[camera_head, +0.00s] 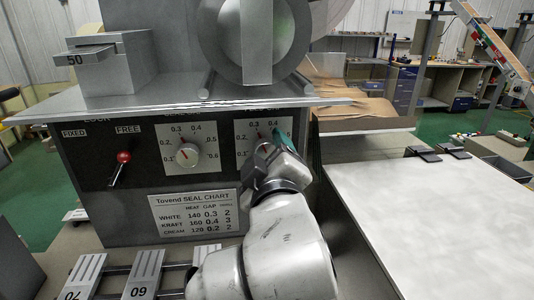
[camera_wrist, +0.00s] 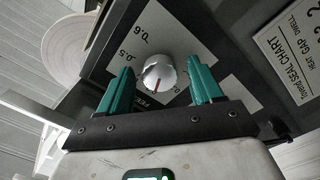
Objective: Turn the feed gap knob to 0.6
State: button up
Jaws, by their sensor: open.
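The right dial plate (camera_head: 249,131) on the machine's front panel is partly hidden behind my gripper (camera_head: 273,146). In the wrist view, a round silver knob (camera_wrist: 160,73) with a red pointer mark stands between my two teal fingers. The marks 0.5 and 0.6 show at its upper left. The red mark points down in that picture, away from 0.6. A partly covered label below the knob seems to begin with "FEED". My gripper is open, with one finger on each side of the knob; contact cannot be told.
A second dial knob (camera_head: 187,154) sits left of my gripper, with a red-tipped lever (camera_head: 123,158) further left. A seal chart plate (camera_head: 195,212) is below. A metal shelf (camera_head: 190,103) juts out above the panel. A white table (camera_head: 435,215) is at right.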

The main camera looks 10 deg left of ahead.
jog(key=shift+c, duration=0.4)
jog(key=c, duration=1)
